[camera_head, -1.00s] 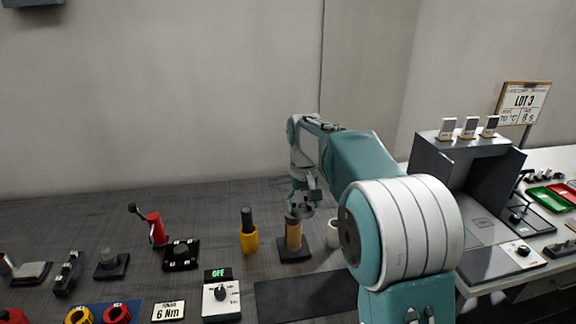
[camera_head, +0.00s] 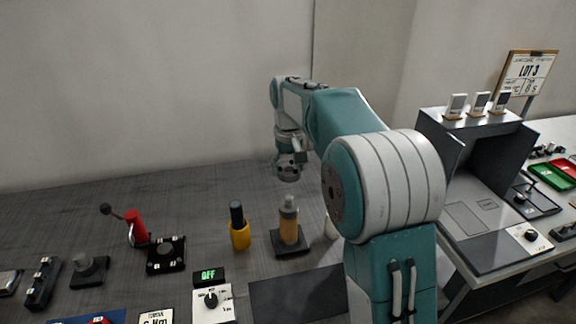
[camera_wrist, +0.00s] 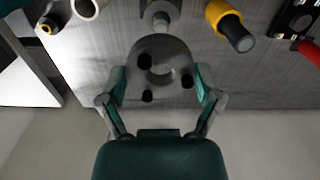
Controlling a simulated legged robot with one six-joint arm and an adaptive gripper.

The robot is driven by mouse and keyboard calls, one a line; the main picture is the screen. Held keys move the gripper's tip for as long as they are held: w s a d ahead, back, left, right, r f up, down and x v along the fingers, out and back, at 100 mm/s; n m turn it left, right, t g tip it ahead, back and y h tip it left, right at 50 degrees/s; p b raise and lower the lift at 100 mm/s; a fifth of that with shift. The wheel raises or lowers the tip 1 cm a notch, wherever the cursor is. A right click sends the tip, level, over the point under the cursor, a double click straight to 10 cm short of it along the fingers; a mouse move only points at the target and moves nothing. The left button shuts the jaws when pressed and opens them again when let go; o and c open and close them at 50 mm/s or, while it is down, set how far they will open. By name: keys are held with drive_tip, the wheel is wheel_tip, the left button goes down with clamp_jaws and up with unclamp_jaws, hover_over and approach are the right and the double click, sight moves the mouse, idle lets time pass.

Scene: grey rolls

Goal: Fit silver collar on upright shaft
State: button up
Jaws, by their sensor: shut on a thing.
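A silver-grey round collar (camera_wrist: 160,48) with a central hole and several dark spots is held between the fingers of my gripper (camera_wrist: 160,80) in the wrist view. In the head view the collar (camera_head: 287,174) hangs below my gripper (camera_head: 287,160), above and behind the upright shaft (camera_head: 289,228). The shaft is tan with a grey narrower top and stands on a dark square base. In the wrist view the shaft's grey top (camera_wrist: 160,15) shows just beyond the collar, apart from it or overlapping; I cannot tell the gap.
A yellow holder with a black handle (camera_head: 239,228) stands left of the shaft. A red-lever device (camera_head: 137,228) and a black square fixture (camera_head: 166,255) are farther left. A white cup (camera_wrist: 86,8) shows in the wrist view. A grey machine (camera_head: 468,160) stands at right. The back table is clear.

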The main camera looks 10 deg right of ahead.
sight(289, 196)
drive_tip(key=shift+f, duration=2.9)
drive_tip(key=shift+f, duration=2.2)
drive_tip(key=o, duration=1.1)
drive_tip(key=shift+s, duration=0.1)
wheel_tip(289, 196, up, 12)
drive_tip(key=shift+a, duration=0.1)
